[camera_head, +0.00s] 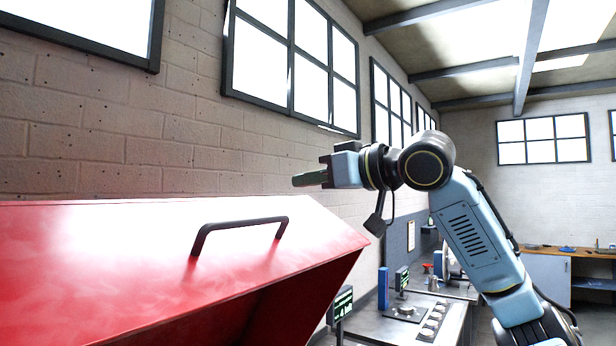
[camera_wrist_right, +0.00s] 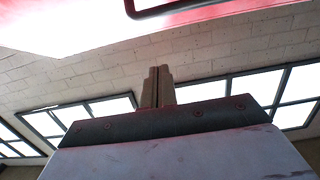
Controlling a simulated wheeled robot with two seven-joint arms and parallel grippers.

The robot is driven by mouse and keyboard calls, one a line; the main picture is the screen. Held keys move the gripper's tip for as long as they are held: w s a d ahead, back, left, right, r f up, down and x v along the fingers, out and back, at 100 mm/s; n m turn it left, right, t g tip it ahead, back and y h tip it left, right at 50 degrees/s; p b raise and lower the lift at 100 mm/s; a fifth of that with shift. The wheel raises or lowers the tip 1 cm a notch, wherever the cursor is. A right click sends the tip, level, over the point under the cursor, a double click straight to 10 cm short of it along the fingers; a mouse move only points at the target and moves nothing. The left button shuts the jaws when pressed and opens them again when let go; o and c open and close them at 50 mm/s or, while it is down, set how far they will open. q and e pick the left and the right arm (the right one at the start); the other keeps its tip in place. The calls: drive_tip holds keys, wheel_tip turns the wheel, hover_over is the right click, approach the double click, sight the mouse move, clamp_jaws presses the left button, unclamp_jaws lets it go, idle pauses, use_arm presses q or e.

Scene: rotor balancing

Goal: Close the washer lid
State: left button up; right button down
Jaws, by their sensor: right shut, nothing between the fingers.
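The washer lid (camera_head: 120,265) is a large red panel at the lower left of the head view. It is raised and tilted, with a dark opening under its right edge. A black bar handle (camera_head: 240,224) is fixed on its sloping face. My right gripper (camera_head: 300,179) is shut and empty, above and just right of the handle in the picture, its fingers pointing left. In the right wrist view the shut fingers (camera_wrist_right: 158,88) show at the middle, with the red lid (camera_wrist_right: 60,25) and part of its handle (camera_wrist_right: 165,8) along the top. My left gripper is out of view.
A workbench (camera_head: 385,325) with knobs and a small display (camera_head: 341,304) stands right of the lid. A blue-grey bench (camera_head: 545,275) is farther back. A brick wall (camera_head: 100,150) with windows runs behind the lid.

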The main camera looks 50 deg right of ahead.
drive_tip(key=w+p, duration=0.1)
drive_tip(key=w, duration=0.1)
drive_tip(key=w+p, duration=0.1)
drive_tip(key=w, duration=0.1)
drive_tip(key=w+p, duration=0.1)
drive_tip(key=w, duration=0.2)
drive_tip(key=shift+a+f+p, duration=0.25)
drive_tip(key=shift+a+p, duration=0.1)
drive_tip(key=shift+s+f+b, duration=0.2)
drive_tip(key=shift+f+b, duration=0.15)
drive_tip(key=shift+f, duration=0.15)
drive_tip(key=shift+s+f, duration=0.1)
drive_tip(key=shift+f, duration=0.25)
drive_tip(key=shift+s+d+f, duration=0.1)
drive_tip(key=shift+s+f, duration=0.25)
drive_tip(key=shift+f, duration=0.1)
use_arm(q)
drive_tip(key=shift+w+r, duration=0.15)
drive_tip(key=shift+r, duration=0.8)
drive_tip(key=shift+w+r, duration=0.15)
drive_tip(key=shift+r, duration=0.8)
use_arm(e)
drive_tip(key=shift+s+f, duration=0.4)
drive_tip(key=shift+f, duration=0.3)
